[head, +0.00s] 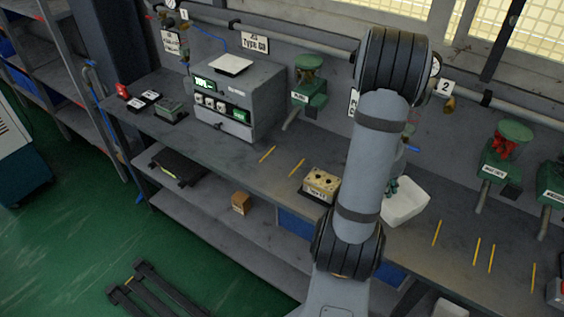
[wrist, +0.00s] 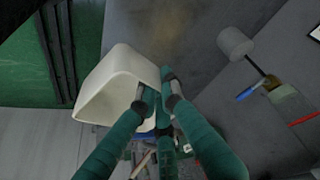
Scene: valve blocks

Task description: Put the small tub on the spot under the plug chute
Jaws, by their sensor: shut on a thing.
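The small tub (head: 405,205) is white and open-topped, at the bench's front right of my arm. It also shows in the wrist view (wrist: 106,80), tilted in the picture. My gripper (wrist: 160,92) is shut on the tub's wall at the rim, with teal fingers. In the head view my arm mostly hides the gripper (head: 392,187). I cannot tell whether the tub touches the bench. Green chute units stand along the back: one left of my arm (head: 308,88), one with red parts (head: 502,150), and one at the right edge (head: 553,188). Their labels are too small to read, so I cannot tell the plug chute.
Yellow line marks lie on the bench (head: 230,158), including one right of the tub (head: 436,233) and a close pair (head: 484,254). A tan block with holes (head: 321,184) sits left of my arm. A grey control box (head: 238,98) stands farther left. Bench space between tub and pair is clear.

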